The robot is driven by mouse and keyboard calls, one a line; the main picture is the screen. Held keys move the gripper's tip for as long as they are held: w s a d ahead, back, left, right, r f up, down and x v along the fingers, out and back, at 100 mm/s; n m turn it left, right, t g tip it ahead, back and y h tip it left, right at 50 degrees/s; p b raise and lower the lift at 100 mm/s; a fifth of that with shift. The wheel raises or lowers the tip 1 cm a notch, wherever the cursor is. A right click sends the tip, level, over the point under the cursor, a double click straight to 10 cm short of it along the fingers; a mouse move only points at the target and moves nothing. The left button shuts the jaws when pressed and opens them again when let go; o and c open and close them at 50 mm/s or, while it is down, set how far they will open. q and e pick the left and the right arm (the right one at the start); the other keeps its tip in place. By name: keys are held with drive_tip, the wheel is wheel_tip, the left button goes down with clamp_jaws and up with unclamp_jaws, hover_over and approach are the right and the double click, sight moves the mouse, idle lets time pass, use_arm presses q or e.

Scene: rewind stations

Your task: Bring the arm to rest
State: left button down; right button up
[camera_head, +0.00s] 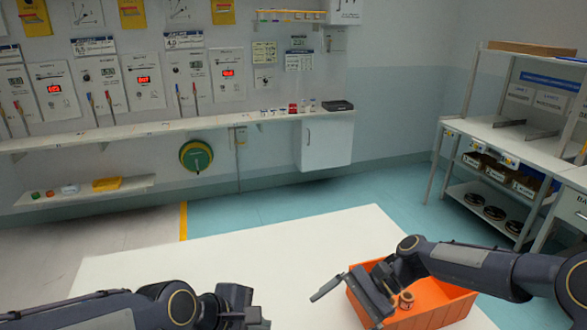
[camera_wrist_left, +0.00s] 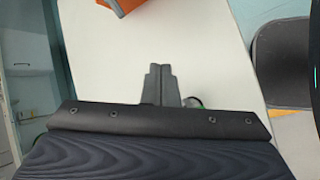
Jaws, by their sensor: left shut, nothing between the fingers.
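My left gripper (camera_head: 238,305) is at the bottom of the head view, low over the white table (camera_head: 270,255). In the left wrist view its two dark fingers (camera_wrist_left: 159,85) lie together, with nothing between them, above the white surface. My right arm comes in from the right, and its gripper (camera_head: 348,292) is over the left side of an orange crate (camera_head: 445,312). A small copper-coloured spool (camera_head: 406,300) shows in the crate beside the right gripper.
The orange crate also shows at the top of the left wrist view (camera_wrist_left: 122,8). A dark chair-like shape (camera_wrist_left: 283,60) is at the right there. A wall shelf (camera_head: 200,125) runs along the back. A shelved workbench (camera_head: 500,140) stands at the right. The table's middle is clear.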

use_arm(q)
drive_tip(key=s+a+f+m+y+b, duration=0.1)
drive_tip(key=s+a+f+m+b, duration=0.1)
drive_tip(key=s+a+m, duration=0.4)
drive_tip(key=s+a+f+m+y+b, duration=0.1)
drive_tip(key=s+a+f+m+b, duration=0.2)
drive_tip(key=s+a+m, duration=0.4)
drive_tip(key=shift+s+a+f+t+y, duration=0.3)
drive_tip(key=shift+s+a+f, duration=0.3)
drive_tip(key=shift+s+a, duration=0.15)
use_arm(e)
drive_tip(key=s+d+n+t+h, duration=0.3)
drive_tip(key=s+d+n+t, duration=0.1)
drive_tip(key=s, duration=0.5)
drive_tip(key=s+d+f+n+t+h, duration=0.1)
drive_tip(key=s+d+n+t+h, duration=0.3)
drive_tip(key=s+d, duration=0.3)
drive_tip(key=shift+s+d+t, duration=0.3)
drive_tip(key=shift+s+t, duration=0.5)
drive_tip(key=shift+s, duration=1)
